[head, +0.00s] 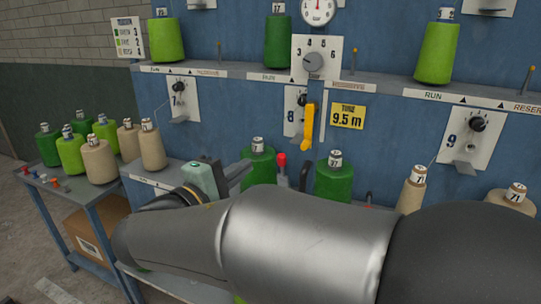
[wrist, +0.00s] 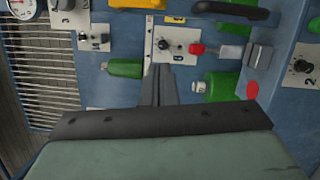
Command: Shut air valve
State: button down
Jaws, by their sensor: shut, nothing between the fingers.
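A yellow lever handle (head: 309,126) hangs almost straight down on the blue panel, beside the number 8 knob plate (head: 293,103) and below the round gauge (head: 318,10). I take it for the air valve's handle; no label names it. Part of it shows at the top edge of the wrist view (wrist: 137,4). My gripper (head: 246,170) is shut and empty, low and left of the yellow handle and apart from it. In the wrist view my shut fingers (wrist: 158,72) point at the panel near the number 8 plate.
A red-knobbed lever (head: 282,160) stands between two green spools (head: 257,168) (head: 333,184), right of my fingers. It also shows in the wrist view (wrist: 197,50). A dial plate (head: 316,60) sits above the yellow handle. A cart (head: 85,190) holds several spools.

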aim_at(307, 130)
jog(key=w+d+p, duration=0.4)
jog(key=w+d, duration=0.2)
jog(key=d, duration=0.2)
jog(key=shift+w+d+r, duration=0.3)
jog(key=shift+d+r, duration=0.1)
jog(key=shift+r, duration=0.05)
